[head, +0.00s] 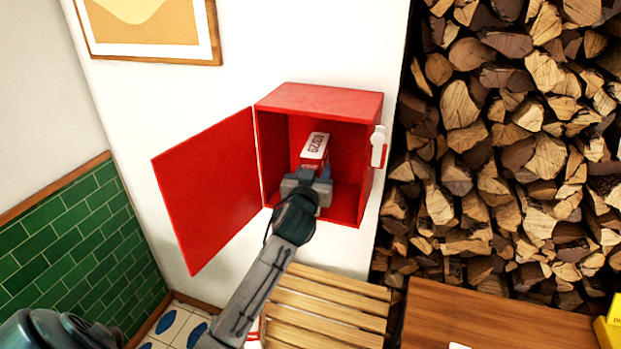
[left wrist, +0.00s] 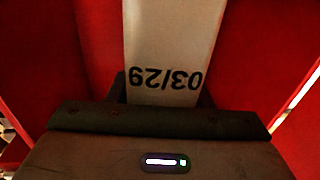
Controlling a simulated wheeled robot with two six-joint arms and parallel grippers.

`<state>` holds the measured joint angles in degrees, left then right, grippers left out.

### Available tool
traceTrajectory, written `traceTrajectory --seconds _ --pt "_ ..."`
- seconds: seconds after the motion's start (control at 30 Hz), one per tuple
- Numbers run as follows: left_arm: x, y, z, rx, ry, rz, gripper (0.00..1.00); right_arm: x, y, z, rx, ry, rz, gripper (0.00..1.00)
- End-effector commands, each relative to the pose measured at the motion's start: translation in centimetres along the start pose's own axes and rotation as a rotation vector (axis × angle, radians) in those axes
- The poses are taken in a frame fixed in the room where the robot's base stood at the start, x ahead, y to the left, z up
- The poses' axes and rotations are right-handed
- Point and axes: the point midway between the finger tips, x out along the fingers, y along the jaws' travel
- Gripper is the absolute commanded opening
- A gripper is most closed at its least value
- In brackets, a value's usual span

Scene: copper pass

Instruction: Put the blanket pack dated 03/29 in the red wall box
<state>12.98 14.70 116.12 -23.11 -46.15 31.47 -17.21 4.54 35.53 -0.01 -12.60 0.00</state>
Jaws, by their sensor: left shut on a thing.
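The red wall box (head: 320,98) hangs on the white wall with its door (head: 208,190) swung open to the left. My left gripper (head: 309,172) reaches into the box opening and is shut on the blanket pack (head: 315,148). The pack is red and white with a white top, held inside the box. In the left wrist view the pack (left wrist: 172,50) shows the date 03/29 upside down, with red box walls around it. Whether the pack touches the box floor cannot be told. My right gripper is not in view.
A slatted wooden bench (head: 325,305) stands below the box. A brown wooden table (head: 490,318) is at the lower right, with yellow items (head: 610,325) at its right edge. Stacked firewood (head: 510,130) fills the right side.

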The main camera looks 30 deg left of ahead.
Motion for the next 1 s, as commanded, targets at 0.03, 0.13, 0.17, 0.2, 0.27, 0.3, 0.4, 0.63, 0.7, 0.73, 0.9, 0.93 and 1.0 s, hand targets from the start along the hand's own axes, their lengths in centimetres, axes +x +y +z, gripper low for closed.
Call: traceTrajectory --seconds 0.03,0.13,0.17,0.2,0.27,0.3,0.4,0.63,0.7,0.73,0.9,0.93,1.0 --pt "0.6 0.1 -0.1 0.000 0.004 0.000 0.04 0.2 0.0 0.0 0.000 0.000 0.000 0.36" --pt "1.5 0.2 0.0 -0.001 0.004 0.000 0.04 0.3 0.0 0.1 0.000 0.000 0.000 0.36" --pt "1.8 0.2 0.0 -0.001 0.004 0.000 0.04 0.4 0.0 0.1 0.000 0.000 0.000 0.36" --pt "2.1 0.3 0.1 -0.001 0.003 0.000 0.04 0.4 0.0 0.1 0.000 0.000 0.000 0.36" --pt "2.6 0.3 0.1 -0.001 0.003 0.000 0.04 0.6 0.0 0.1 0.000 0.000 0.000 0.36" --pt "2.9 0.4 0.1 -0.001 0.004 0.000 0.04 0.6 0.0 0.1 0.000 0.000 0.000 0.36" --pt "3.5 0.5 0.2 -0.001 0.003 0.001 0.04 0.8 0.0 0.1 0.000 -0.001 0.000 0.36" --pt "4.3 0.5 0.2 -0.001 0.004 0.001 0.04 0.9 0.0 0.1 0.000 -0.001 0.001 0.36" --pt "4.4 0.5 0.2 0.000 0.004 0.001 0.04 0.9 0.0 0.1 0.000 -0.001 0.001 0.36" --pt "4.4 0.6 0.2 0.000 0.003 0.001 0.04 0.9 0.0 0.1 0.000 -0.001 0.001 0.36" --pt "4.4 0.6 0.2 0.000 0.003 0.001 0.04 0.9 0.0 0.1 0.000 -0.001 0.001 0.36" --pt "4.4 0.5 0.2 0.000 0.003 0.001 0.04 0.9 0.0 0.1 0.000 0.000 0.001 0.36" --pt "4.4 0.5 0.2 0.000 0.003 0.001 0.59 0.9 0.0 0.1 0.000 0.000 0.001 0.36"
